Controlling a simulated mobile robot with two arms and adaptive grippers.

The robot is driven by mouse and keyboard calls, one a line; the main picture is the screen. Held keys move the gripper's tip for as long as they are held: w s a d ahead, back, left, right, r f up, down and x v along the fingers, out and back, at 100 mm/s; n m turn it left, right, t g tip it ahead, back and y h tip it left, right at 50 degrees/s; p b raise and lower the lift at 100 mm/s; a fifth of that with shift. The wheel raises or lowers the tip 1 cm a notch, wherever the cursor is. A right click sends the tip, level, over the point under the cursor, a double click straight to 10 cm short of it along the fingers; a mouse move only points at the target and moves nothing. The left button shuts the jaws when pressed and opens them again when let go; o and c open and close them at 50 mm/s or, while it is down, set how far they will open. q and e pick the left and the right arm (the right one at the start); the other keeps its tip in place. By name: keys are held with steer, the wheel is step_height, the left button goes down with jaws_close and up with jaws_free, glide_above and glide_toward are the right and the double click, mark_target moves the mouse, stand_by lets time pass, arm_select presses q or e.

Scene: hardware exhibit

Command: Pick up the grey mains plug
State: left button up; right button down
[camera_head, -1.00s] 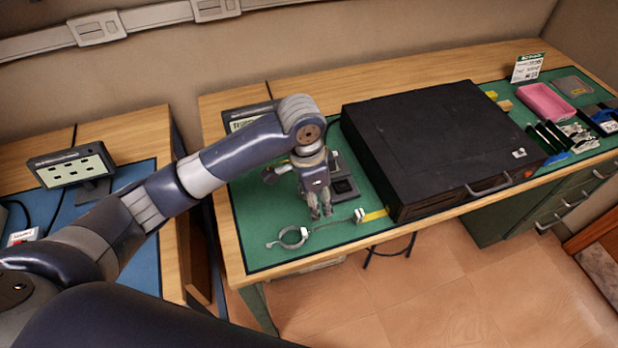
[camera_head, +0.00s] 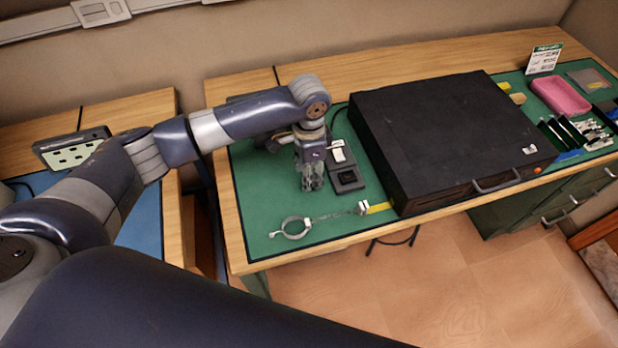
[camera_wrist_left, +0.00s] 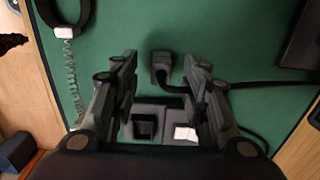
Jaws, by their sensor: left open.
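The grey mains plug (camera_wrist_left: 160,67) lies on the green mat in the left wrist view, with its dark cable running off to the right. In that view my left gripper (camera_wrist_left: 159,58) is open. Its fingers are on either side of the plug in the picture, with a gap on each side. I cannot tell how far above the plug they are. In the head view my left gripper (camera_head: 311,186) points down over the green mat, and I cannot make out the plug there. My right gripper is in neither view.
A dark two-part holder (camera_head: 346,177) with a white piece stands just right of the gripper. A big black case (camera_head: 450,130) is further right. A wrist strap (camera_head: 293,228) with a coiled cord lies near the front edge. The mat's left part is clear.

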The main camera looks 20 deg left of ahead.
arm_select(q)
steer(key=shift+f, duration=1.4)
steer(key=c, duration=0.9)
steer(key=shift+w+r, duration=0.1)
steer(key=shift+r, duration=0.1)
